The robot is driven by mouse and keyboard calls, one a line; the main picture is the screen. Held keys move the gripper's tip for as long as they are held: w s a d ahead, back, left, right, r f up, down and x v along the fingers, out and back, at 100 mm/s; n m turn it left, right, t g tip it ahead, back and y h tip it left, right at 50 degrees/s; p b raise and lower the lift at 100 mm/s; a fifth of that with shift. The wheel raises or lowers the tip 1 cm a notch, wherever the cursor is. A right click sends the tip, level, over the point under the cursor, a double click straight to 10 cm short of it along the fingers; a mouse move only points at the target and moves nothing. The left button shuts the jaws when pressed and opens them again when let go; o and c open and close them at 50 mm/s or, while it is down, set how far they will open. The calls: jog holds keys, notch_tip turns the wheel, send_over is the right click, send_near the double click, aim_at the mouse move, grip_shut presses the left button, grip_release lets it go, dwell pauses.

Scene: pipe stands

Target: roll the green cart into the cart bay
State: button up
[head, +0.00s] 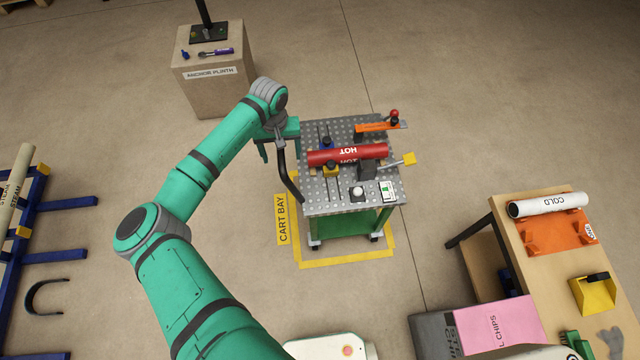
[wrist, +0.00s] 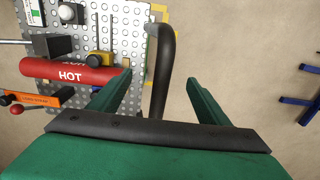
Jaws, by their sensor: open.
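The green cart (head: 341,228) has a perforated grey top and dark wheels. It stands upright in the cart bay (head: 345,261), a yellow taped outline on the floor. Tape shows along the cart's left, near and right sides; the far side is hidden. The cart's black push handle (head: 291,178) rises on its left side. My gripper (head: 281,150) is open at this handle. In the wrist view the handle (wrist: 161,70) lies between my open fingers (wrist: 158,82), with visible gaps on both sides.
The cart carries a red HOT pipe (head: 325,156), an orange tool (head: 376,128) and small fittings. The anchor plinth (head: 215,90) stands behind left. A table (head: 490,225) with a white COLD pipe (head: 548,204) is at right, a blue rack (head: 65,205) at left.

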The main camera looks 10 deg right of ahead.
jog(key=shift+r, duration=4)
